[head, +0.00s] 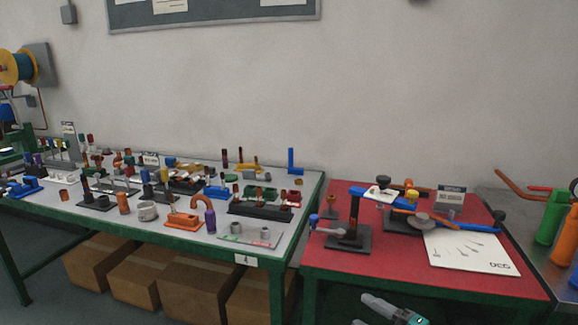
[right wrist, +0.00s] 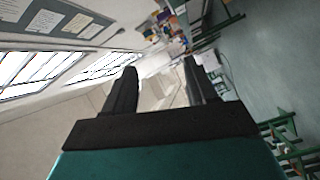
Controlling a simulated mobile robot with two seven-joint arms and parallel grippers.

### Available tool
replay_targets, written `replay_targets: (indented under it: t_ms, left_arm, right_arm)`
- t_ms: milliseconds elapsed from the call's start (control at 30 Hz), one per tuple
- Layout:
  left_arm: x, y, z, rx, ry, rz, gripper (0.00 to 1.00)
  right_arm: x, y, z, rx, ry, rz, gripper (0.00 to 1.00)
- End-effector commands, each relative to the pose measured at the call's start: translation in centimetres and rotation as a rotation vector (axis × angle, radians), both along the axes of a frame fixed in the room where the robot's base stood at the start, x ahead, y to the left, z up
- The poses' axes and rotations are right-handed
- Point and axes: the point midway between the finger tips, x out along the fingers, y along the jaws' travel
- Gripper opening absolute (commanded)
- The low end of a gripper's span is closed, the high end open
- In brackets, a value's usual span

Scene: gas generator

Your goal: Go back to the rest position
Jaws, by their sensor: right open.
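My right gripper (head: 364,310) shows at the bottom edge of the head view, in front of and below the red table (head: 400,275). It also shows in the right wrist view (right wrist: 160,72), where its two black fingers stand apart with nothing between them. The gripper is tilted against the room in that view. My left gripper is in neither view.
A grey table (head: 330,177) at the left carries several small coloured parts, with cardboard boxes (head: 140,278) beneath. The red table holds a black stand (head: 348,238) and a white sheet (head: 470,252). Green (head: 551,218) and orange (head: 566,240) bottles stand at the right.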

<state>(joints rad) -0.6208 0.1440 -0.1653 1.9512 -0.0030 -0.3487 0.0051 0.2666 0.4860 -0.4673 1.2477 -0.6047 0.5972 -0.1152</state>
Motion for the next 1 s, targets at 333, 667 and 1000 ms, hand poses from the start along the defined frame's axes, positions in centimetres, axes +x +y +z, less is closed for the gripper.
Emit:
replay_targets:
  t_ms: [333, 667, 1000]
  left_arm:
    - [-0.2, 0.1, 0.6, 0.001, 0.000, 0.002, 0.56]
    - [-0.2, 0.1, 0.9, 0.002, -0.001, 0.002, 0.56]
    - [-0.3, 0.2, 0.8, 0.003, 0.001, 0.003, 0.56]
  right_arm:
    - [-11.0, 0.9, -6.3, 0.510, 0.547, -0.480, 0.57]
    - [-22.0, -0.6, -10.2, 0.768, 1.000, -0.813, 0.57]
    - [-23.5, -0.8, -10.6, 0.794, 1.060, -0.855, 0.57]
